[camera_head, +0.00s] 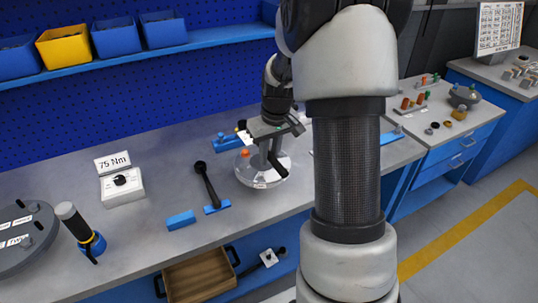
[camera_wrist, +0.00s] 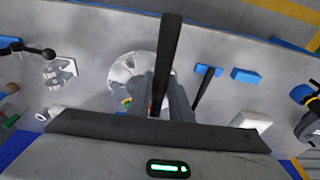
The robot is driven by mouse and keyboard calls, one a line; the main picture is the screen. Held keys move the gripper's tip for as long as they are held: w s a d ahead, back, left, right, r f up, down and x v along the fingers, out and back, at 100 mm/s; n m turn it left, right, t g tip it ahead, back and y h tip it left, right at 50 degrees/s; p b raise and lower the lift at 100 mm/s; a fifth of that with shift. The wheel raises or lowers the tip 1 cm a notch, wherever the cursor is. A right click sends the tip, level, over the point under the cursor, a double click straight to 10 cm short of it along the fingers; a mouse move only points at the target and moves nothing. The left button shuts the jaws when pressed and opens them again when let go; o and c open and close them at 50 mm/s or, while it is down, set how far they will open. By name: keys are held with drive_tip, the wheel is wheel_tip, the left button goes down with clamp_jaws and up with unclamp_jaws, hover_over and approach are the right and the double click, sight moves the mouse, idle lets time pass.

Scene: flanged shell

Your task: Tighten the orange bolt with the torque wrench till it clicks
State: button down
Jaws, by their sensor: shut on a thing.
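The flanged shell (camera_head: 252,180) is a pale round piece on the bench; it also shows in the wrist view (camera_wrist: 122,70). The orange bolt (camera_head: 245,153) shows at its left side in the head view. My gripper (camera_head: 268,132) is over the shell, shut on a dark-handled tool, which I take for the torque wrench (camera_head: 278,170). Its black handle sticks out past the jaws in the wrist view (camera_wrist: 170,50). The wrench's working end is hidden by the jaws, so I cannot tell whether it sits on the bolt.
Another black-handled tool (camera_head: 207,182) rests at a blue holder (camera_head: 217,208) left of the shell. A blue block (camera_head: 181,220), a knobbed box (camera_head: 122,187) with a 75 Nm sign (camera_head: 112,162) and a grey-topped tool (camera_head: 72,220) stand further left.

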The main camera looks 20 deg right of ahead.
drive_tip(key=shift+f+b, duration=1.9)
drive_tip(key=shift+f, duration=0.65)
drive_tip(key=shift+f+b, duration=1.15)
drive_tip(key=shift+f, duration=0.2)
drive_tip(key=shift+a, duration=0.15)
drive_tip(key=w+a+m+h+p, duration=0.1)
drive_tip(key=a+m, duration=0.4)
drive_tip(key=a, duration=0.3)
drive_tip(key=shift+w+f, duration=0.15)
drive_tip(key=shift+f, duration=0.05)
idle(0.6)
drive_tip(key=shift+d, duration=0.15)
drive_tip(key=shift+s+d+n, duration=0.25)
drive_tip(key=shift+d+n, duration=0.05)
drive_tip(key=shift+d, duration=0.3)
